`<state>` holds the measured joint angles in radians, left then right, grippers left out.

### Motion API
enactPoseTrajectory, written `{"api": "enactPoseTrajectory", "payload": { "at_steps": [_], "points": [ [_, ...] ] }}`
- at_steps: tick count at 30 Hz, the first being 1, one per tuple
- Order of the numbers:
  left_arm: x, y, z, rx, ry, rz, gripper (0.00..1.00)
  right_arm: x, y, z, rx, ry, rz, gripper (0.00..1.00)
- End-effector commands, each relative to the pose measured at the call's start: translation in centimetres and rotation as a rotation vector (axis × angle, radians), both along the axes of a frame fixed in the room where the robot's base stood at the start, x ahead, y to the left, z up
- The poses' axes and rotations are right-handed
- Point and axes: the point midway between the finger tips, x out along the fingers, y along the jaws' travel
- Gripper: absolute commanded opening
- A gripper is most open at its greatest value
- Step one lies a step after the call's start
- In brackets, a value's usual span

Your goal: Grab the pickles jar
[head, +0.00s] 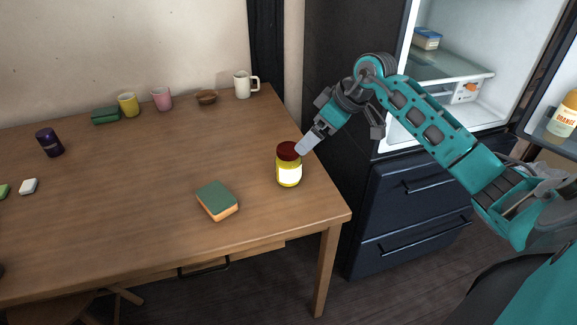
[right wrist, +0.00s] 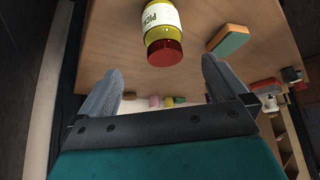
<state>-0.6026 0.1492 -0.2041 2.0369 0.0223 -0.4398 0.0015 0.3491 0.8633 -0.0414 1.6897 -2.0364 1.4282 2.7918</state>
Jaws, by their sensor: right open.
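The pickles jar (head: 288,170) stands upright near the right end of the wooden table (head: 150,215). It has a dark red lid, a yellow-green body and a white label. In the right wrist view the jar (right wrist: 162,30) shows ahead of the fingers, its label partly reading "PICK". My right gripper (head: 305,146) comes in from the right, close beside the jar's lid. In the wrist view its two fingers (right wrist: 160,88) are spread apart with nothing between them. I cannot tell whether a finger touches the lid. My left gripper is not in view.
A green and orange sponge (head: 217,200) lies left of the jar. A white mug (head: 243,85), a brown bowl (head: 207,97), a pink mug (head: 162,98) and a yellow mug (head: 128,104) stand along the back. An open fridge (head: 455,75) is at the right. The table's middle is clear.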

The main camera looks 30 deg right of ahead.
Motion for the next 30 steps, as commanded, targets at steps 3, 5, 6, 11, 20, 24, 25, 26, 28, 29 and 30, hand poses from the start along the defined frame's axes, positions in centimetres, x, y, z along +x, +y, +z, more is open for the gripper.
{"api": "enactPoseTrajectory", "payload": {
  "at_steps": [3, 5, 6, 11, 20, 24, 25, 26, 28, 29, 30],
  "points": [
    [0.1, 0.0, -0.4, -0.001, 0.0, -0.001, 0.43, 0.9, 0.7, -2.0, 0.005, 0.003, 0.0, 1.0],
    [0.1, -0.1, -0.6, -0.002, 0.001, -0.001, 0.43, 1.5, 1.0, -3.0, 0.006, 0.003, 0.0, 1.0],
    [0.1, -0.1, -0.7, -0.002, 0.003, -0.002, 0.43, 1.9, 1.3, -3.6, 0.006, 0.002, 0.001, 1.0],
    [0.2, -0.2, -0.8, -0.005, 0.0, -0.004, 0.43, 3.0, 1.8, -5.5, 0.004, 0.0, 0.001, 1.0],
    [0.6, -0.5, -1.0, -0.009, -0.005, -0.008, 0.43, 4.1, 2.8, -8.3, 0.006, 0.002, 0.004, 1.0],
    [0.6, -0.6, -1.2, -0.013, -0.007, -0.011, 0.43, 5.0, 3.3, -9.9, 0.005, 0.001, 0.003, 1.0],
    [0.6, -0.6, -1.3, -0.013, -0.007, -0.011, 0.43, 5.1, 3.4, -10.2, 0.004, 0.001, 0.004, 1.0],
    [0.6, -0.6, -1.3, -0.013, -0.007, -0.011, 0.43, 5.2, 3.4, -10.4, 0.004, 0.0, 0.004, 1.0],
    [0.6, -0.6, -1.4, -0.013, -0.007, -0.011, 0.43, 5.4, 3.5, -10.6, 0.004, 0.0, 0.004, 1.0],
    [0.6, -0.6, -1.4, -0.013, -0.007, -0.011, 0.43, 5.4, 3.6, -10.7, 0.004, 0.0, 0.004, 1.0],
    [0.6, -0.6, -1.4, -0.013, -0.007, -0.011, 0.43, 5.4, 3.6, -10.7, 0.003, 0.0, 0.003, 1.0]
  ]
}}
